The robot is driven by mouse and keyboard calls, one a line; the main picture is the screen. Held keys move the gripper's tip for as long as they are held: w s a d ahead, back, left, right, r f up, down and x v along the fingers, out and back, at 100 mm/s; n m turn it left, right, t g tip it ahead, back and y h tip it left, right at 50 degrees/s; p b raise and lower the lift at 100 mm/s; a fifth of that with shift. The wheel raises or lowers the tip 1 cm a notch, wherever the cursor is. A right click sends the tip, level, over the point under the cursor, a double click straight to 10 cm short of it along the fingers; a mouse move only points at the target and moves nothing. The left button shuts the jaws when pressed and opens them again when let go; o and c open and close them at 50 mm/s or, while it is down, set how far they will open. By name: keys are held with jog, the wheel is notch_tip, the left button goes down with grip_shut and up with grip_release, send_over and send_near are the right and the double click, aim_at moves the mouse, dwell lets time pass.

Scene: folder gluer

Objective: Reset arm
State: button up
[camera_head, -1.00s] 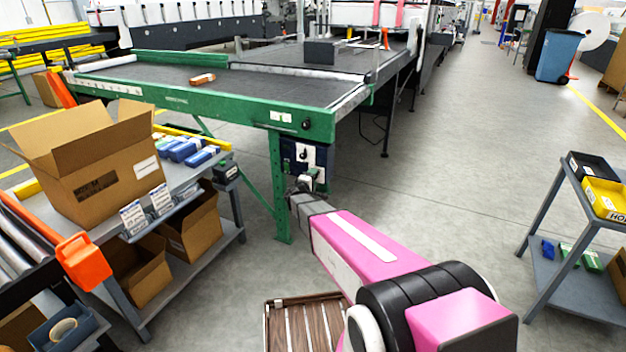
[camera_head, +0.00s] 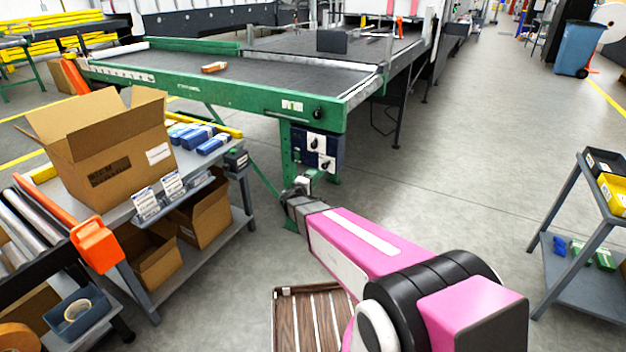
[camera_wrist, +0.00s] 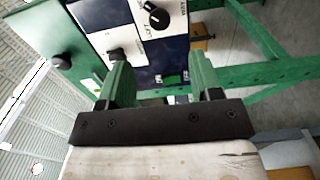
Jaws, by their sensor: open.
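My gripper (camera_wrist: 160,82) shows in the wrist view with its two green fingers spread apart and nothing between them. It faces a dark blue control panel (camera_wrist: 180,42) with white plates and black rotary knobs. In the head view my gripper (camera_head: 302,184) is small, at the end of my pink arm, just below the control panel (camera_head: 320,148) on the green conveyor's leg. I cannot tell from these views how far the fingertips are from the panel, but no contact shows.
A green-framed conveyor table (camera_head: 220,92) with a small orange-brown box (camera_head: 214,67) stands ahead. A grey workbench with an open cardboard box (camera_head: 112,150) is at the left. A grey cart (camera_head: 582,275) with bins is at the right. Open floor (camera_head: 450,170) lies between.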

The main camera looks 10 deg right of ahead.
jog(key=shift+d, duration=0.1)
jog(key=s+d+m+g+y, duration=0.1)
jog(key=s+d+m+g, duration=0.85)
jog(key=s, duration=0.55)
jog(key=s+a+g+y, duration=0.1)
jog(key=s+g+y, duration=0.1)
jog(key=s+y, duration=0.2)
jog(key=s+a+m+g+y, duration=0.1)
jog(key=s+a+g+y, duration=0.1)
jog(key=s+y, duration=0.3)
jog(key=s+g, duration=0.1)
jog(key=s, duration=0.3)
jog(key=shift+s+r+y, duration=0.3)
jog(key=shift+r, duration=0.05)
